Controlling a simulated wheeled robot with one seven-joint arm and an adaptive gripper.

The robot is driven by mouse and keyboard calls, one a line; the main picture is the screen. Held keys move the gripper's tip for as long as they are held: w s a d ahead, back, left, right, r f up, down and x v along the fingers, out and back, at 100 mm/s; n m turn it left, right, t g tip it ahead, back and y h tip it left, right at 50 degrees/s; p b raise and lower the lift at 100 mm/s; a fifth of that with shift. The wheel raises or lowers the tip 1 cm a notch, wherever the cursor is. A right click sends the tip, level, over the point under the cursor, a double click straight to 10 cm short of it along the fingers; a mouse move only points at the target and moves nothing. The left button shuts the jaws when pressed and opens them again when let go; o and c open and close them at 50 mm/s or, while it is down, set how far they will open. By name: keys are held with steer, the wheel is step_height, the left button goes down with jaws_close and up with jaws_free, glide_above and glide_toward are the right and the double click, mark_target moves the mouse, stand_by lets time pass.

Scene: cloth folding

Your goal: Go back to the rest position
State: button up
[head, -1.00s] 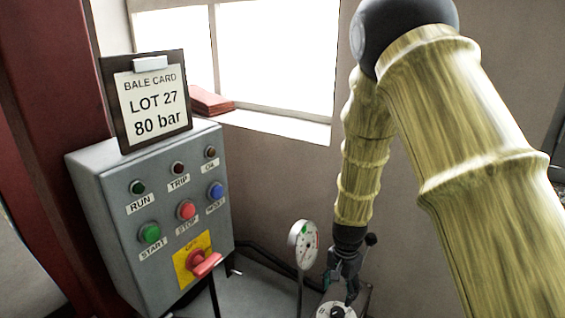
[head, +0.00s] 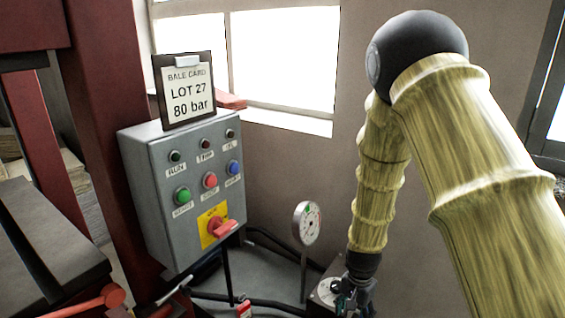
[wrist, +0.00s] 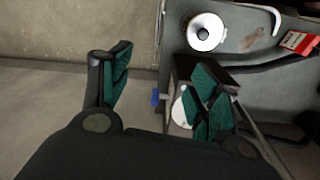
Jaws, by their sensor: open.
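My gripper (head: 354,290) hangs at the end of my arm in the lower middle of the head view, close to a small box with a round white dial (head: 328,290). In the wrist view my gripper (wrist: 160,90) shows its two green-padded fingers spread wide apart with nothing between them. The white dial (wrist: 180,108) is partly hidden behind the right finger. I cannot tell whether the gripper touches the box.
A grey control box (head: 155,165) with buttons and a red switch carries a bale card (head: 187,92). A pressure gauge (head: 307,222) stands on a thin post left of my gripper. A red press frame (head: 95,120) is at left.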

steer(key=s+d+f+n, duration=0.3)
steer(key=s+f+n, duration=0.1)
steer(key=s+f, duration=1.1)
steer(key=s+f+n, duration=0.2)
steer(key=s, duration=0.7)
steer(key=s+f+n, duration=0.2)
steer(key=s, duration=0.8)
steer(key=shift+s+a+n, duration=0.15)
steer(key=shift+a+n, duration=0.05)
steer(key=shift+n, duration=0.1)
steer(key=shift+c, duration=0.3)
